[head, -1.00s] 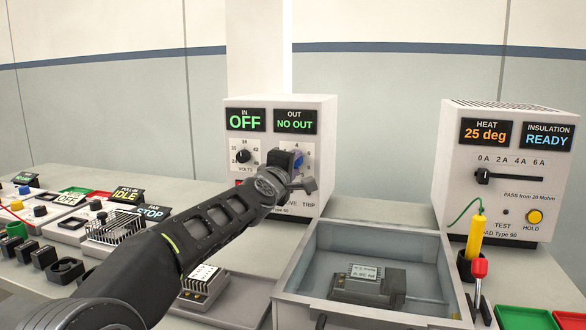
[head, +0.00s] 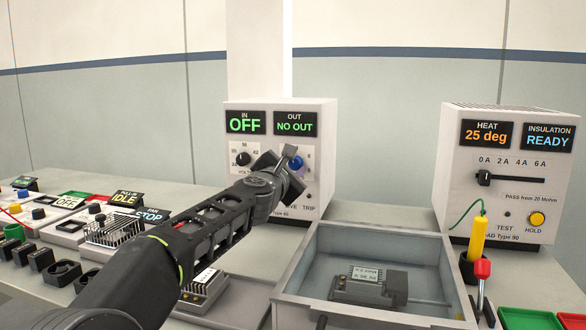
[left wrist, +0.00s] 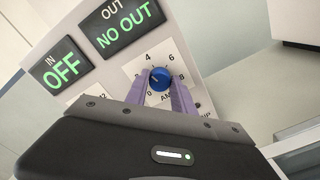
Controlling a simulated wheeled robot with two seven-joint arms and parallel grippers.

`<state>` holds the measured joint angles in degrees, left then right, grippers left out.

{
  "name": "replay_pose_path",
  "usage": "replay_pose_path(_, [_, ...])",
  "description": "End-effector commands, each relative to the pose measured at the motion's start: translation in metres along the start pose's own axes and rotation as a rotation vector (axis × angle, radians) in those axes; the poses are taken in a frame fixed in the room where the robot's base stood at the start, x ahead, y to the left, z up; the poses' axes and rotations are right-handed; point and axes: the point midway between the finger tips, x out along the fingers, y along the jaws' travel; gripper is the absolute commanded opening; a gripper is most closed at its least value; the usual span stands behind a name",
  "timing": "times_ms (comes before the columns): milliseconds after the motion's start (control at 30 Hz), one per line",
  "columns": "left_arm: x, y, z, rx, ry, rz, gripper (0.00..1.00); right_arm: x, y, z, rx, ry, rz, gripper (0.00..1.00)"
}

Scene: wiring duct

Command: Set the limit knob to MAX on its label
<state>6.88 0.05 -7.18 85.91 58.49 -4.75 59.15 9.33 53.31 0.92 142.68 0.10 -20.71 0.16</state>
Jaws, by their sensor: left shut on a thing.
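The limit knob (left wrist: 160,79) is a blue round knob on a white label with the numbers 0 to 8 around it, under the OUT display. In the left wrist view the purple fingers of my left gripper (left wrist: 168,90) are shut on its two sides. In the head view the knob (head: 297,162) is partly hidden behind my left gripper (head: 290,165), which reaches the front of the white supply box (head: 323,130). The OUT display (head: 296,124) reads NO OUT, and the IN display (head: 245,122) reads OFF. My right gripper is not in view.
A black volts knob (head: 243,158) sits left of the gripper. A grey open tray (head: 300,262) stands in front of the box. A second box (head: 518,150) stands at the right. Several switches and small modules fill the left of the bench.

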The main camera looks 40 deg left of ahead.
Motion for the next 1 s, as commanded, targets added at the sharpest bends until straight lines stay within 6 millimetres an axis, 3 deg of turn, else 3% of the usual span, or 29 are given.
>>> replay_pose_path(600, [0.0005,-0.0013,-0.0017,-0.561,0.002,-0.002,0.00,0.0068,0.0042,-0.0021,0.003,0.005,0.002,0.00])
replay_pose_path(1000, [0.0006,-0.0011,-0.0018,-0.737,0.003,-0.002,0.00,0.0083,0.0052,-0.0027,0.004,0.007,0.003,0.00])
